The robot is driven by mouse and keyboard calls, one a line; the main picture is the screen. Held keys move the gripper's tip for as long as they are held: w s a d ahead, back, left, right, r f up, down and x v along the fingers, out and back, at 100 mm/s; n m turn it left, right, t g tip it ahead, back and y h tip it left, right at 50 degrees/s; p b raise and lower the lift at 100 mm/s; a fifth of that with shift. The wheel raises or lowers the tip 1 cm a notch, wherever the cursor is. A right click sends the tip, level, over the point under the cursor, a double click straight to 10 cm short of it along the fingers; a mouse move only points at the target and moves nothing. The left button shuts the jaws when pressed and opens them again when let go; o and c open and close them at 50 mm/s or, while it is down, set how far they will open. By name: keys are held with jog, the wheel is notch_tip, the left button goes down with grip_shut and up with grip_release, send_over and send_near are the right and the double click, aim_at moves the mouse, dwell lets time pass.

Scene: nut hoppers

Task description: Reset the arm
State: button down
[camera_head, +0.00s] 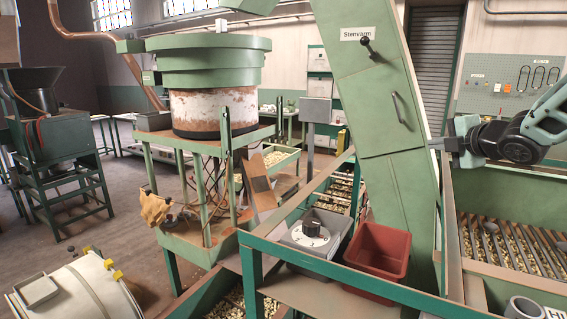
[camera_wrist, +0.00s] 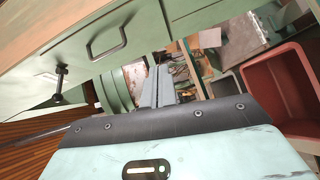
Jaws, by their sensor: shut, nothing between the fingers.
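My gripper (camera_head: 437,144) is at the right in the head view, at the end of my arm reaching in from the right edge. Its fingers point left, at the side of the tall green chute housing (camera_head: 370,90). In the wrist view, my gripper (camera_wrist: 158,72) shows as two grey fingers close together, with nothing between them. The housing also shows there, with its handle (camera_wrist: 106,38) and black lever knob (camera_wrist: 60,85). Whether the fingertips touch the housing, I cannot tell.
A red bin (camera_head: 377,255) and a grey box with a dial (camera_head: 316,235) stand on the green frame below. A nut-filled grate (camera_head: 515,245) lies below my arm. A large green hopper (camera_head: 210,62) stands at the left. Open floor (camera_head: 130,190) lies farther left.

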jog(key=s+a+f+m+g+b, duration=0.1)
jog(key=s+a+f+m+g, duration=0.15)
jog(key=s+a+f, duration=0.35)
jog(key=s+a+f+m+g+b, duration=0.1)
jog(key=s+a+f+m+g, duration=0.2)
jog(key=a, duration=0.6)
jog(key=s+a+f+m+g+b, duration=0.1)
jog(key=s+a+f+m, duration=0.25)
jog(key=s+a, duration=0.3)
jog(key=s+a+f+m+g, duration=0.2)
jog(key=s+a+f+g, duration=0.1)
jog(key=s, duration=0.9)
jog(key=s+a+f+m+g+h+b, duration=0.1)
jog(key=s+a+f+g, duration=0.3)
jog(key=s, duration=0.9)
jog(key=shift+f+m+h, duration=0.3)
jog(key=shift+f+m, duration=0.1)
jog(key=shift+m, duration=0.2)
jog(key=shift+g, duration=0.25)
